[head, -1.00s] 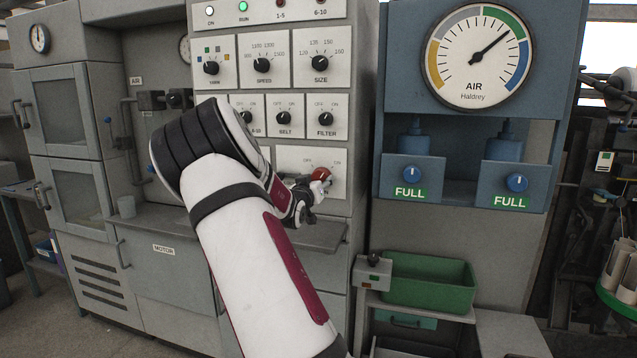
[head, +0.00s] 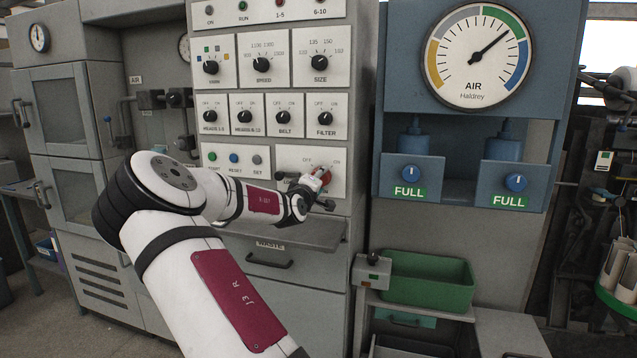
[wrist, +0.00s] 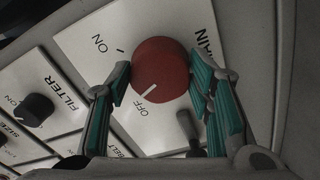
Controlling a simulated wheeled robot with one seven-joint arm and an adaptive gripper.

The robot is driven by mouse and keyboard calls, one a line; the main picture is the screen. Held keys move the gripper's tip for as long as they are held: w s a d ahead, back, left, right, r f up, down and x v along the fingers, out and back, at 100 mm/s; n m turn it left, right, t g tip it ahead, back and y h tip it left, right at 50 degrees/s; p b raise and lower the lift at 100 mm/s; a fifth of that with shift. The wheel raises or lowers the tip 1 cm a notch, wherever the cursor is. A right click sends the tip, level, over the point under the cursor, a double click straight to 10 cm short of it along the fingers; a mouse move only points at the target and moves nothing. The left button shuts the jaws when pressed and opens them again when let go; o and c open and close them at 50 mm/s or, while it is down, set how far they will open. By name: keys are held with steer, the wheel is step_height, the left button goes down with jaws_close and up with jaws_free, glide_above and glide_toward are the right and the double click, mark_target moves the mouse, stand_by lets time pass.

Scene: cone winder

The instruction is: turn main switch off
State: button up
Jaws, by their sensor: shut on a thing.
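The main switch is a red round knob (wrist: 165,62) on a pale plate (wrist: 85,45) marked ON and OFF. In the wrist view its white line points toward the OFF mark. In the head view the red knob (head: 322,176) shows partly behind my gripper (head: 316,184), at the lower right of the control panel. My gripper (wrist: 160,76) is shut on the red knob, one teal-padded finger on each side of it.
The FILTER knob (head: 325,118) and other black selectors sit above the switch. A shelf (head: 290,232) juts out below my wrist. A green bin (head: 425,285) stands to the right, under the blue air panel (head: 470,150).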

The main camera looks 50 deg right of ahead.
steer(key=shift+n, duration=2.3)
steer(key=shift+f, duration=0.1)
steer(key=o, duration=1.1)
steer(key=shift+o, duration=0.2)
steer(key=v, duration=1.2)
